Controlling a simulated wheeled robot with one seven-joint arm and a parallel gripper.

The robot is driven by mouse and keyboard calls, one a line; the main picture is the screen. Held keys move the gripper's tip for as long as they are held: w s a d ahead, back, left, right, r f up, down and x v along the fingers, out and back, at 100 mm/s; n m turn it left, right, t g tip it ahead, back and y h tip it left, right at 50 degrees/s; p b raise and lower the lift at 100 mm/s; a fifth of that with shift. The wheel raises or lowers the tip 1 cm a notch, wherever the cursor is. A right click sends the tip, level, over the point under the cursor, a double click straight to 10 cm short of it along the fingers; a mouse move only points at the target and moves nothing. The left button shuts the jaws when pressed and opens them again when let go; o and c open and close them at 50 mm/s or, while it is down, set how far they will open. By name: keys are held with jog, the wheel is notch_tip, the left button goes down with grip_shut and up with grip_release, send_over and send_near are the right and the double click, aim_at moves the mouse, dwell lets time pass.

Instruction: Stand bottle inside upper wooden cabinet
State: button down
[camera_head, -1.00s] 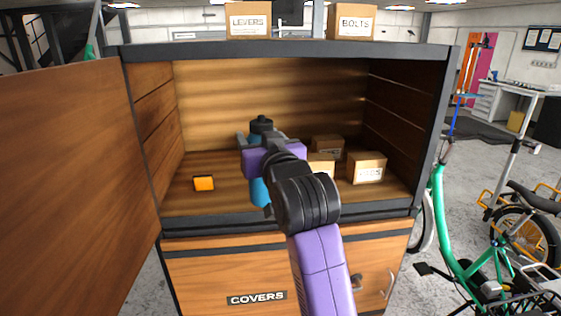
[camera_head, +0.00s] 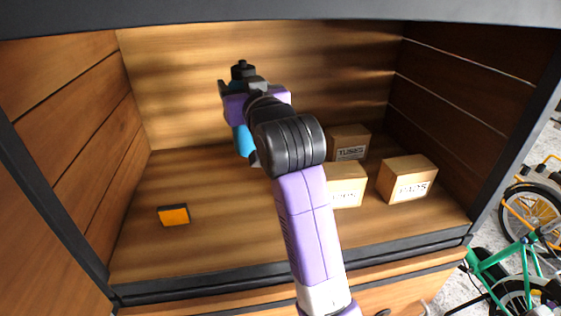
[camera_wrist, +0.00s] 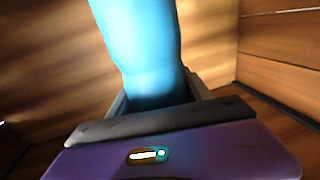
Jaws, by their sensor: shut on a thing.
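A blue bottle (camera_head: 244,141) with a black cap is inside the upper wooden cabinet (camera_head: 143,220), mostly hidden behind my arm in the head view. My gripper (camera_head: 240,89) is shut on the bottle and reaches into the cabinet from the front. In the wrist view the bright blue bottle (camera_wrist: 143,45) rises from between the fingers. The bottle looks close to upright. Its base is partly hidden, so I cannot tell whether it touches the cabinet floor.
An orange block (camera_head: 174,214) lies at the front left of the cabinet floor. Cardboard boxes stand on the right: one marked TUBES (camera_head: 349,142), a front one (camera_head: 346,186) and a right one (camera_head: 408,178). A green bike (camera_head: 505,265) stands outside right.

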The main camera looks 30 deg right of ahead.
aim_at(245, 128)
jog(key=f, duration=0.4)
jog(key=f+p, duration=0.1)
jog(key=shift+w+d+f, duration=0.1)
jog(key=shift+w+f, duration=0.15)
jog(key=shift+f, duration=0.15)
jog(key=shift+f+p, duration=0.35)
jog(key=shift+f, duration=1.7)
jog(key=shift+f, duration=0.15)
jog(key=shift+c, duration=2.2)
grip_release()
